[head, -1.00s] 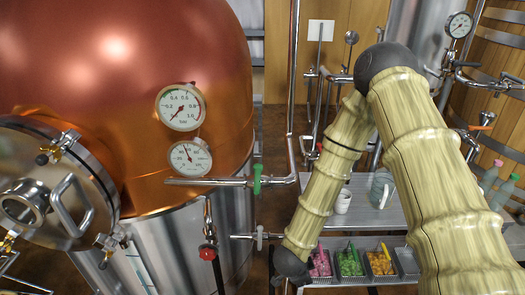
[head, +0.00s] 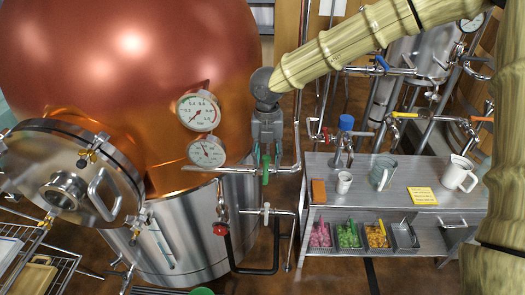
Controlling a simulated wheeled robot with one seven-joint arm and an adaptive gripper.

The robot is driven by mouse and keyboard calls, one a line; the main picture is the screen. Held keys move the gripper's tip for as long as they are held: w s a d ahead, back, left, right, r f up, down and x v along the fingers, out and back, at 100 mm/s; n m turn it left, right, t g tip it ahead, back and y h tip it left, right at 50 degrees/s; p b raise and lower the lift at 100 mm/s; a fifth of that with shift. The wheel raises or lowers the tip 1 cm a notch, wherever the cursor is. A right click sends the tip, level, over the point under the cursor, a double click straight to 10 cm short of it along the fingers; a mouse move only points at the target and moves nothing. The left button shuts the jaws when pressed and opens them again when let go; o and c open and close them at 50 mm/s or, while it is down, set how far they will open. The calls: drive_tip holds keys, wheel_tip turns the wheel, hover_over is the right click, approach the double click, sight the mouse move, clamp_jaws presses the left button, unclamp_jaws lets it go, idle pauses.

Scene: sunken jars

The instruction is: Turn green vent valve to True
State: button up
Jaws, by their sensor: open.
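The green vent valve (head: 265,176) is a small green handle on the horizontal steel pipe at the right side of the copper tank (head: 110,80). The handle hangs downward across the pipe. My gripper (head: 267,158) points down from above, right over the valve. Its fingers are open and reach close to the pipe and the top of the handle. I cannot tell whether they touch it. The gripper partly covers the valve's upper part.
Two round gauges (head: 199,111) sit left of my gripper on the tank. A red valve (head: 220,229) and a white valve (head: 266,211) are below. A steel table (head: 400,168) with jugs stands right. A vertical pipe (head: 297,120) runs close on the right.

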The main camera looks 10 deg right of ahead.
sight(265, 172)
drive_tip(key=shift+a+f+b, duration=0.2)
drive_tip(key=shift+f+b, duration=0.25)
wheel_tip(265, 172, down, 4)
drive_tip(key=b, duration=0.3)
drive_tip(key=shift+b, duration=0.3)
drive_tip(key=shift+f, duration=0.2)
drive_tip(key=shift+f+b, duration=0.45)
drive_tip(key=shift+f, duration=0.75)
drive_tip(key=shift+c, duration=0.4)
